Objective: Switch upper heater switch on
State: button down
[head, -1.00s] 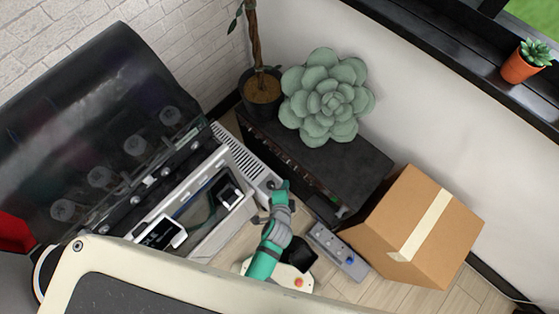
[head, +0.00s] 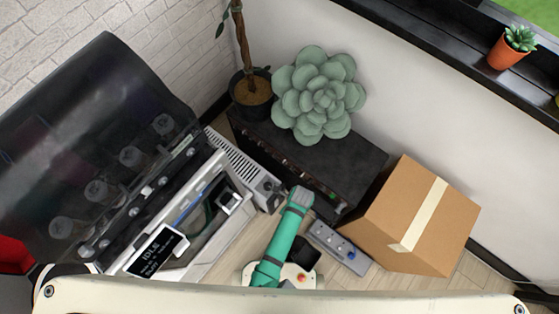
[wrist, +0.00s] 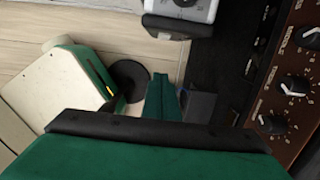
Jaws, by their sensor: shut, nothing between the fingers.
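The heater (head: 238,160) is a white slatted unit between the printer and the dark amplifier-like box in the head view. Its control end (head: 268,193) faces my arm, with a dark round spot. In the wrist view, a pale end panel with a dark knob, apparently the heater's (wrist: 183,9), is cut off at the top edge. I cannot make out the upper switch or its position. My gripper (wrist: 162,97) shows green fingers, shut and empty, below and apart from that panel.
A dark box (head: 340,165) with a row of knobs (wrist: 291,86) stands close on the right, carrying a large succulent (head: 317,95). A power strip (head: 338,247) and cardboard box (head: 415,217) lie further right. The printer (head: 180,235) stands left.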

aim_at(277, 202)
jog(key=shift+f, duration=0.15)
jog(key=w+a+f, duration=0.3)
jog(key=a+f, duration=0.1)
jog(key=f, duration=0.6)
